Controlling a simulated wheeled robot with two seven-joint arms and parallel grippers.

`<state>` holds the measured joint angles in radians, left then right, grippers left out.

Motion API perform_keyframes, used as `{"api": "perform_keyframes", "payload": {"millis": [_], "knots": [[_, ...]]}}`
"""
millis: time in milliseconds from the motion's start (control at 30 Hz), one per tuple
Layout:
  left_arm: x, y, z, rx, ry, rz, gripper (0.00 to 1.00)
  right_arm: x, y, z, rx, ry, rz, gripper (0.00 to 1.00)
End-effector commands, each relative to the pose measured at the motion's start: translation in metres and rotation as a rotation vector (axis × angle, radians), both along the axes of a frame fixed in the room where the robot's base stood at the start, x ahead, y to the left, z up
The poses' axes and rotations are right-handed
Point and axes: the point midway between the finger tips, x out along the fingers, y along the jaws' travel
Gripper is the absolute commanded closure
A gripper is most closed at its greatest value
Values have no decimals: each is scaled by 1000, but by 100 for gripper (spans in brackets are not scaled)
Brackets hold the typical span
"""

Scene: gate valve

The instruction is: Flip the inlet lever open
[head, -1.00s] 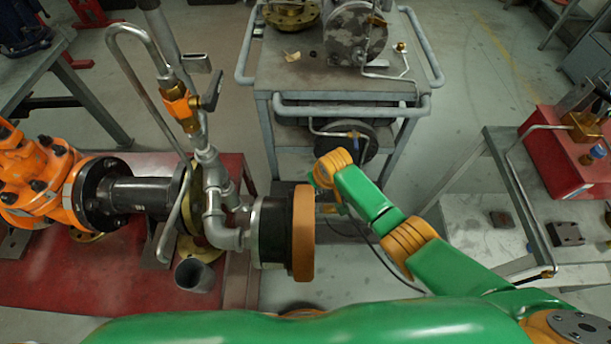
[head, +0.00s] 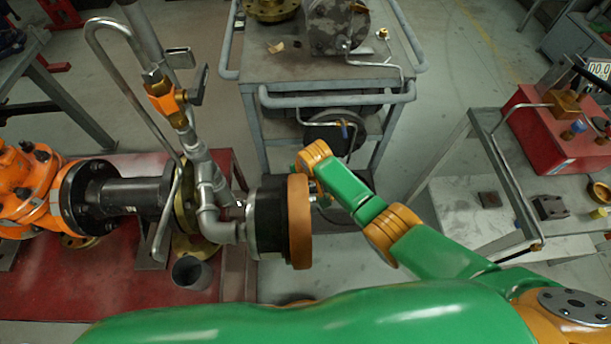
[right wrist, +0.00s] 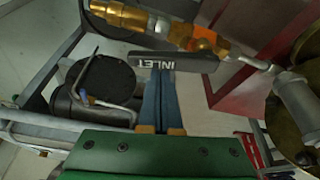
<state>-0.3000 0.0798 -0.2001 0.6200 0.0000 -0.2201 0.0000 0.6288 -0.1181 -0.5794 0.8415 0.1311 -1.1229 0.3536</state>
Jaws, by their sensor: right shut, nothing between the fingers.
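The inlet lever (right wrist: 172,62) is a dark flat handle with "INLET" in white letters, seen in the right wrist view beside an orange valve body (right wrist: 192,38) with brass fittings. In the head view the dark lever (head: 199,86) sticks out to the right of the orange valve (head: 165,102) on its pipe. My right gripper (right wrist: 160,82) is shut and empty, its blue-grey fingers pointing at the lever, tips just below it in the right wrist view. I cannot tell whether they touch. In the head view the right fingers are hidden. My left gripper is not in view.
A grey pipe and elbow (head: 210,222) run down from the valve, next to a black flange with an orange rim (head: 300,222). A grey cart (head: 283,75) stands behind. A red bench (head: 90,285) lies left, a grey table (head: 465,200) right.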

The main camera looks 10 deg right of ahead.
Motion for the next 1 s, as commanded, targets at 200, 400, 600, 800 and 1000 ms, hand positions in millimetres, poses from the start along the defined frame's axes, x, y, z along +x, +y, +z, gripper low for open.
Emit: {"api": "perform_keyframes", "payload": {"millis": [200,400,600,800,1000], "knots": [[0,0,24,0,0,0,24,-8,-2,31,1,-1,0,100],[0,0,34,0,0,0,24,-19,-3,59,0,-2,1,100],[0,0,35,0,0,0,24,-23,-4,67,-1,1,0,100],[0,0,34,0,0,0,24,-23,-4,67,-1,1,0,100],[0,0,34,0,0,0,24,-24,-5,65,0,2,0,100]]}}
